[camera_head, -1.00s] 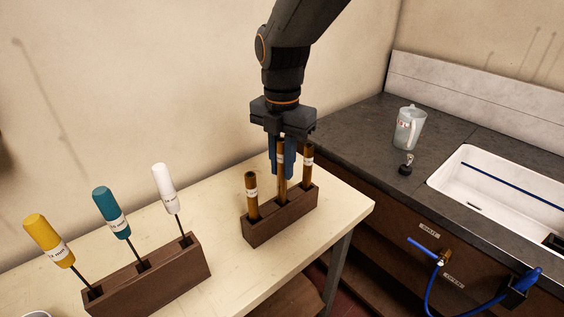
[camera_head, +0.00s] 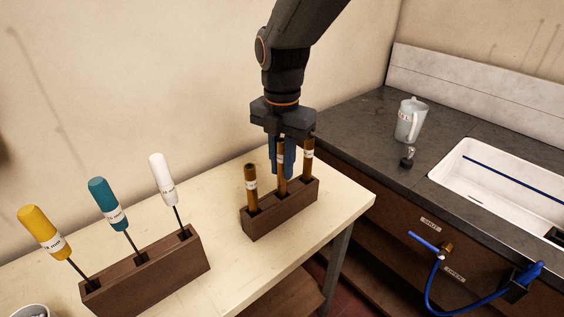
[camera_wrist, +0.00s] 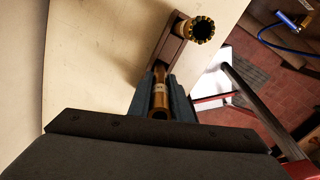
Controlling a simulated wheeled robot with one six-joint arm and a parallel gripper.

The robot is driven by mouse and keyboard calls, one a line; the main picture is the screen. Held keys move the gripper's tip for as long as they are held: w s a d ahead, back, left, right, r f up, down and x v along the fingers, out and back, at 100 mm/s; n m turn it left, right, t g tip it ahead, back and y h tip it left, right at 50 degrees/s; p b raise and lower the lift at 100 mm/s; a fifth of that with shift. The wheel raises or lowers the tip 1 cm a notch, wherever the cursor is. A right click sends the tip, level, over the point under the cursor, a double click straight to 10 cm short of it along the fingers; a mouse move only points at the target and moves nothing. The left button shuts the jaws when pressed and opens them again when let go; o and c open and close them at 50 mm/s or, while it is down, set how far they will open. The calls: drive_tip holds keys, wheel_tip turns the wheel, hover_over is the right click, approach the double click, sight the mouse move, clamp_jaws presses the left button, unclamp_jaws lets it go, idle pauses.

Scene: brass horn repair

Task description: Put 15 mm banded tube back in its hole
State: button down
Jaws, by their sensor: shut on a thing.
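A dark wooden rack (camera_head: 281,213) stands on the pale table and holds brass tubes with white bands. My gripper (camera_head: 283,165) points down over the rack's middle and is shut on the middle tube (camera_head: 282,181). That tube's lower end is at the rack's middle hole; how deep it sits I cannot tell. One tube (camera_head: 252,188) stands to its left and another tube (camera_head: 308,160) to its right, both in the rack. In the wrist view the held tube (camera_wrist: 159,101) lies between the blue fingers, and one tube (camera_wrist: 201,29) shows beyond. The band sizes are unreadable.
A second wooden rack (camera_head: 150,276) at the front left holds yellow, teal and white-handled tools (camera_head: 105,204). The pale table (camera_head: 228,265) is clear between the racks. A dark counter with a jug (camera_head: 411,120) and sink (camera_head: 495,180) lies to the right.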

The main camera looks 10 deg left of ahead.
sight(282, 144)
drive_tip(key=shift+f+b, duration=0.5)
drive_tip(key=shift+f, duration=0.75)
drive_tip(key=c, duration=1.5)
unclamp_jaws()
drive_tip(key=shift+c, duration=0.2)
wheel_tip(282, 144, up, 8)
drive_tip(key=shift+f+b, duration=0.1)
drive_tip(key=shift+b, duration=0.65)
